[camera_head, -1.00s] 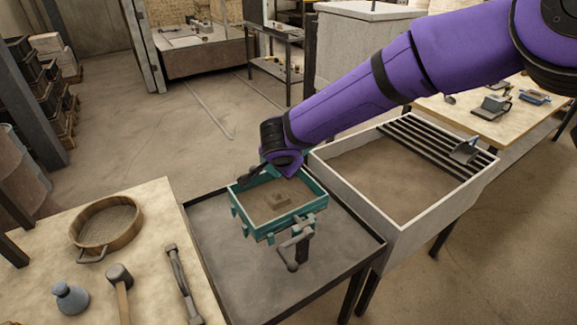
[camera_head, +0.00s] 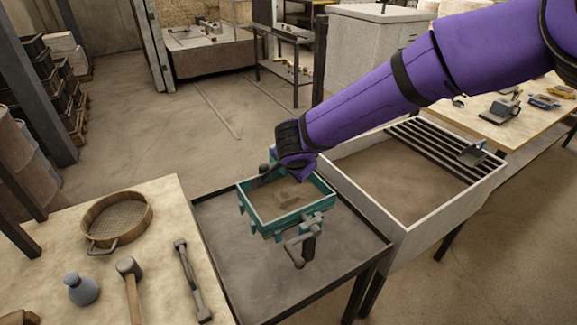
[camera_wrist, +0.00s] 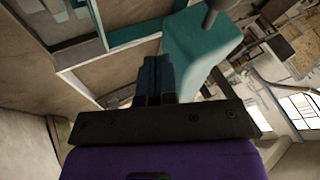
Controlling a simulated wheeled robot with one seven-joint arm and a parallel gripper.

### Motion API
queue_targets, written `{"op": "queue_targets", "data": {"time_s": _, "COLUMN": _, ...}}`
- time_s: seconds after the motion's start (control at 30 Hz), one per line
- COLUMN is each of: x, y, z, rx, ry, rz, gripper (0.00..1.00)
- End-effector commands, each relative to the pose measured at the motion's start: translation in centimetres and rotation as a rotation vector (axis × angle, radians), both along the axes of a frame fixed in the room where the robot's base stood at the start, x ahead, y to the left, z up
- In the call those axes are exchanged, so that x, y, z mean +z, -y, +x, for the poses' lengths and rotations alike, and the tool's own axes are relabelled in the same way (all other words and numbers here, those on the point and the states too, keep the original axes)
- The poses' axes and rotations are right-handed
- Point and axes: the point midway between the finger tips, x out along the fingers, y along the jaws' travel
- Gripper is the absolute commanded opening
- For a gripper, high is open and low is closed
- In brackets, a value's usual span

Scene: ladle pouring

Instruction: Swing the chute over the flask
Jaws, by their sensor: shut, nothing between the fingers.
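A teal box-shaped flask (camera_head: 262,224) with sand inside stands on the dark tray table in the head view. A grey crank-like handle (camera_head: 299,262) is on its near side. My gripper (camera_head: 261,180) is at the flask's far left edge, pointing down and left; the arm hides part of that edge. In the wrist view my gripper's fingers (camera_wrist: 155,75) are together and empty, beside a large teal part (camera_wrist: 195,50) with a grey knob. I cannot tell whether the fingers touch it. I cannot make out a chute in either view.
A pale-walled sand bin (camera_head: 407,243) with dark bars stands right of the flask. The dark tray (camera_head: 240,290) has bare room in front. A wooden bench (camera_head: 165,285) at left holds a sieve (camera_head: 117,215), a mallet (camera_head: 128,268) and a blue-grey bottle (camera_head: 83,288).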

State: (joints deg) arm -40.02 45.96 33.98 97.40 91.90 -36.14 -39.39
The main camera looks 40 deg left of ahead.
Motion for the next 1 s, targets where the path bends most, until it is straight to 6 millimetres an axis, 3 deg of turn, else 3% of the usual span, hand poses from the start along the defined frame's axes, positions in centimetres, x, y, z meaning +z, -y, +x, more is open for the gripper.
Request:
{"op": "queue_targets", "data": {"time_s": 0.03, "x": 0.0, "y": 1.1, "z": 0.5, "rx": -0.007, "ry": 0.002, "rz": -0.005, "gripper": 0.0}}
{"op": "queue_targets", "data": {"time_s": 0.3, "x": 4.5, "y": 3.3, "z": -2.0, "rx": -0.01, "ry": 0.004, "rz": -0.007, "gripper": 0.0}}
{"op": "queue_targets", "data": {"time_s": 0.5, "x": 6.7, "y": 4.5, "z": -3.4, "rx": -0.013, "ry": 0.001, "rz": -0.009, "gripper": 0.0}}
{"op": "queue_targets", "data": {"time_s": 1.0, "x": 7.7, "y": 5.0, "z": -4.0, "rx": -0.013, "ry": 0.001, "rz": -0.011, "gripper": 0.0}}
